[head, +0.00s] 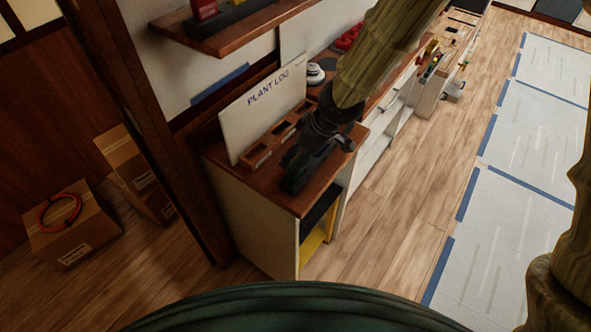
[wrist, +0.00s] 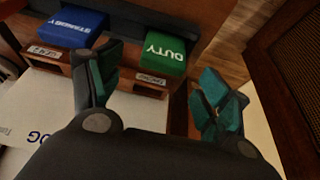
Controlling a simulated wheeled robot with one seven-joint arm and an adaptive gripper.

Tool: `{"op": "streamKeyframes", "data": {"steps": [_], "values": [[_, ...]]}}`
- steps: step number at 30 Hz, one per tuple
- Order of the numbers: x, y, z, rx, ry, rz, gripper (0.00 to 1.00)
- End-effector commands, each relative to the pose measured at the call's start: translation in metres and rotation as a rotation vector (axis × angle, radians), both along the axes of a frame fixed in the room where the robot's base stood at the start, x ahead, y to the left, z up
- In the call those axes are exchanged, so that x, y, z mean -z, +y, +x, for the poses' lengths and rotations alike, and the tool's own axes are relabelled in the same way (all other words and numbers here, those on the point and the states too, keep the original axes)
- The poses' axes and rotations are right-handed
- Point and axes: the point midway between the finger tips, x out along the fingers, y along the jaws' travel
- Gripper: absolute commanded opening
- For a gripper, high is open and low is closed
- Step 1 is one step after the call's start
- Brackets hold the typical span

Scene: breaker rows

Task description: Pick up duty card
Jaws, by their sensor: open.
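The duty card (wrist: 165,52) is green with white "DUTY" lettering and shows in the wrist view, upside down, at the wooden rack (wrist: 150,90). A blue card (wrist: 75,27) marked "STANDBY" is to its left. My gripper (wrist: 160,70) is open, with one teal finger at the left and one at the right. The duty card shows between and beyond the fingers, and nothing is held. In the head view my gripper (head: 308,168) is low over the near end of the wooden counter, beside the rack (head: 257,157). I cannot make out the duty card there.
A white "PLANT LOG" board (head: 262,108) stands behind the rack. A wall shelf (head: 225,38) hangs above. The counter (head: 290,195) ends at a near corner. Cardboard boxes (head: 75,235) stand on the floor at left.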

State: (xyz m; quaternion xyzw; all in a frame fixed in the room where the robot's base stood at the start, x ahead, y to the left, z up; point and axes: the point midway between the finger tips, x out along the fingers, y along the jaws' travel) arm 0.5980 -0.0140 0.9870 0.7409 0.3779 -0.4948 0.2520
Motion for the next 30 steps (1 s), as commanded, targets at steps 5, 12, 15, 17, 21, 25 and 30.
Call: {"op": "streamKeyframes", "data": {"steps": [5, 12, 15, 17, 21, 25, 30], "values": [[0.013, 0.005, 0.002, -0.001, 0.000, -0.002, 0.77], [0.032, 0.010, 0.006, 0.000, 0.000, -0.002, 0.77], [0.036, 0.012, 0.007, 0.001, 0.000, 0.000, 0.77], [0.037, 0.012, 0.008, 0.002, -0.001, -0.001, 0.77], [0.038, 0.012, 0.008, 0.002, -0.002, 0.000, 0.77], [0.038, 0.013, 0.008, 0.001, -0.001, 0.000, 0.75], [0.038, 0.013, 0.008, 0.000, -0.001, 0.000, 0.44]]}}
